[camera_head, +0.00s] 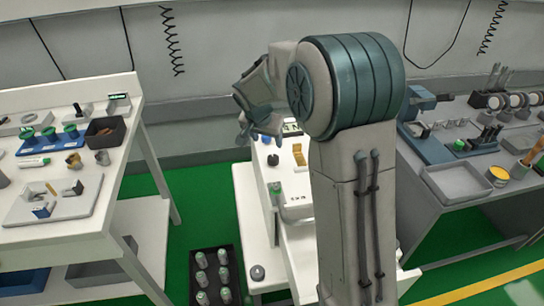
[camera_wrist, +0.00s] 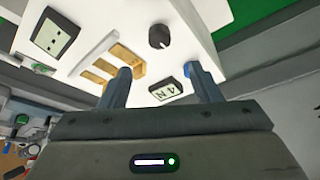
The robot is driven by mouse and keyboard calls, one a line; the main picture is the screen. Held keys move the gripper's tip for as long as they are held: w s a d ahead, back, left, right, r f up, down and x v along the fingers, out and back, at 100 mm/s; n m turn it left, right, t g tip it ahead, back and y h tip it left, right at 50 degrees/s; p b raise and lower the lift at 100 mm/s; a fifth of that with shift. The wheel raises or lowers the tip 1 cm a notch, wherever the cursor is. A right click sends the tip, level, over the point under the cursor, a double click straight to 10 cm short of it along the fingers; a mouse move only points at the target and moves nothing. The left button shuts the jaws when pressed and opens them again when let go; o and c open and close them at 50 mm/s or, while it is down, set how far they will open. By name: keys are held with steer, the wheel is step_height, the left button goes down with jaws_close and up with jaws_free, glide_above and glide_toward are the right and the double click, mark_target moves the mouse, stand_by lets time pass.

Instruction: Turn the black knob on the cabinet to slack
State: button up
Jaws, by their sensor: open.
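The white cabinet (camera_head: 296,213) stands in the middle of the head view, partly hidden behind my arm. Its top face (camera_wrist: 200,18) fills the upper part of the wrist view. The black knob (camera_wrist: 160,36) is on that face, round with a pale mark on its front. A dark knob (camera_head: 273,160) shows on the cabinet in the head view. My gripper (camera_wrist: 158,72) is open, its two fingers apart and nothing seen between them. The knob appears beyond the fingertips, apart from them. In the head view my gripper (camera_head: 260,122) is above the cabinet's back part.
Brass-coloured pieces (camera_wrist: 122,58) and a display (camera_wrist: 167,91) are near my fingers. A blue part (camera_wrist: 190,72) is partly hidden by the right finger. A white bench (camera_head: 75,240) stands left, a grey bench (camera_head: 440,200) right. A dark crate of bottles (camera_head: 215,252) is on the floor.

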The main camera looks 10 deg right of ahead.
mark_target(273, 157)
steer(key=x, duration=1.1)
steer(key=shift+f, duration=0.25)
steer(key=shift+c, duration=0.3)
steer(key=c, duration=0.9)
